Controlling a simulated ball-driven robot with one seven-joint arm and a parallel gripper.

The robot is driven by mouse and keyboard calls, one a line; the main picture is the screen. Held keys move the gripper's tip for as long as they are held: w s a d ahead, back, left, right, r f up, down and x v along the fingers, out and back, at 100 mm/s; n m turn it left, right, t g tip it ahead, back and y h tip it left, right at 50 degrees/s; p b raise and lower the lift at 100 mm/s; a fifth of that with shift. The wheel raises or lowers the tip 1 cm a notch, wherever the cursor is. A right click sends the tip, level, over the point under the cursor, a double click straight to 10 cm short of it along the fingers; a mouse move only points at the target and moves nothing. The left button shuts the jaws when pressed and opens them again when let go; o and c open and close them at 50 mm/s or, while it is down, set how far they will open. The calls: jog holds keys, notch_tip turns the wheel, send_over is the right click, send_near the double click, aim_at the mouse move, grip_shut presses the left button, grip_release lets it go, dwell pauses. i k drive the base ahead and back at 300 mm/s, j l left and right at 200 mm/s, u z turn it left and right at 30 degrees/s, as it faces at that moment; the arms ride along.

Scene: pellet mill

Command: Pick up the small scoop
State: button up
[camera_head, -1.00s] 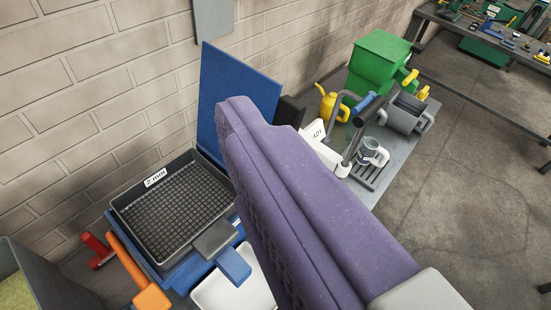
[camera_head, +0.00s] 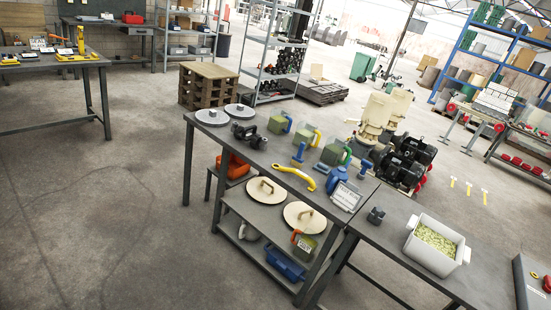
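I cannot make out the small scoop for certain. A small dark grey object (camera_head: 375,215) stands on the right-hand bench, left of a white bin (camera_head: 437,243) of greenish pellets. It may be a scoop, but it is too small to tell. My gripper is not in view, and no part of my arm shows.
The left-hand bench (camera_head: 205,135) holds grey discs, a yellow wrench-like tool (camera_head: 295,177), several jugs and a white sign (camera_head: 346,196). Round lids lie on its lower shelf. A wooden pallet stack (camera_head: 208,85) stands behind. The concrete floor at left (camera_head: 110,210) is open.

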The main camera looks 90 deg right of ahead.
aim_at(377, 215)
jog(key=z, duration=3.75)
jog(key=u, duration=0.45)
jog(key=i+u, duration=0.25)
jog(key=i, duration=0.25)
jog(key=i+l+u, duration=0.1)
jog(key=i+u, duration=0.15)
jog(key=i, duration=0.2)
jog(key=i+l+u, duration=0.25)
jog(key=i, duration=0.25)
jog(key=i+l+u, duration=0.25)
jog(key=i, duration=0.2)
